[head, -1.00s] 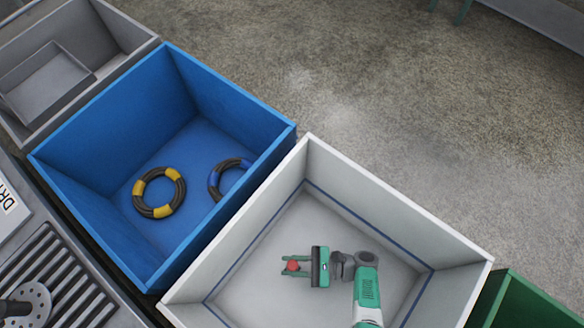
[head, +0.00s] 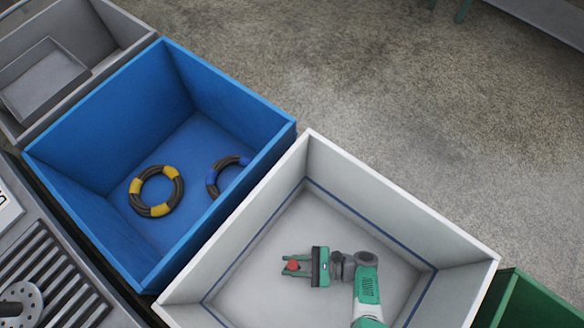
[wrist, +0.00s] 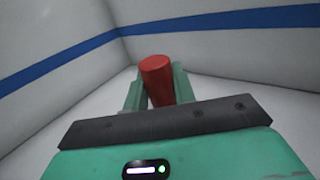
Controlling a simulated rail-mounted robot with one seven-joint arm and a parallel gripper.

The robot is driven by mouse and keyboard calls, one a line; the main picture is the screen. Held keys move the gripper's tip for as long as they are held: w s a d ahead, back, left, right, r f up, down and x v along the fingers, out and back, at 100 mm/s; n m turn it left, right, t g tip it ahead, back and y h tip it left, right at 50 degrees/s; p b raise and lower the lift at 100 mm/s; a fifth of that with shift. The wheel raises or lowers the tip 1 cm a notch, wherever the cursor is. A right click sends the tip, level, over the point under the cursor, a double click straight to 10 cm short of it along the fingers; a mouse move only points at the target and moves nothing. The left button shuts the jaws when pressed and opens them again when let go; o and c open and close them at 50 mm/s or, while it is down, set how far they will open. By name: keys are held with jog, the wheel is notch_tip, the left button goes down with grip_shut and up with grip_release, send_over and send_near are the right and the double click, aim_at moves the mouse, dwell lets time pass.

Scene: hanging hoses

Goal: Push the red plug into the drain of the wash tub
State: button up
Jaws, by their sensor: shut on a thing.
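The red plug (head: 292,266) is between the fingertips of my gripper (head: 290,265), inside the white wash tub (head: 235,217). In the wrist view the plug (wrist: 157,80) is a red cylinder standing between the two green fingers of my gripper (wrist: 155,88). The gripper is shut on it. The gripper points left in the head view, over the tub floor. The drain does not show in either view, and the plug's lower end is hidden. I cannot tell whether the plug touches the floor.
A blue bin (head: 110,240) left of the tub holds a yellow-banded hose ring (head: 134,199) and a blue-banded ring (head: 211,184). A grey bin (head: 120,27) is at upper left, a green bin (head: 530,300) at lower right. The tub walls stand around my gripper.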

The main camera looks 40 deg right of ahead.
jog(key=shift+f, duration=0.55)
jog(key=o, duration=1.1)
jog(key=shift+c, duration=0.2)
notch_tip(320, 180, up, 30)
jog(key=p, duration=2.7)
jog(key=shift+r+p, duration=0.2)
jog(key=shift+p, duration=0.15)
jog(key=shift+a, duration=0.1)
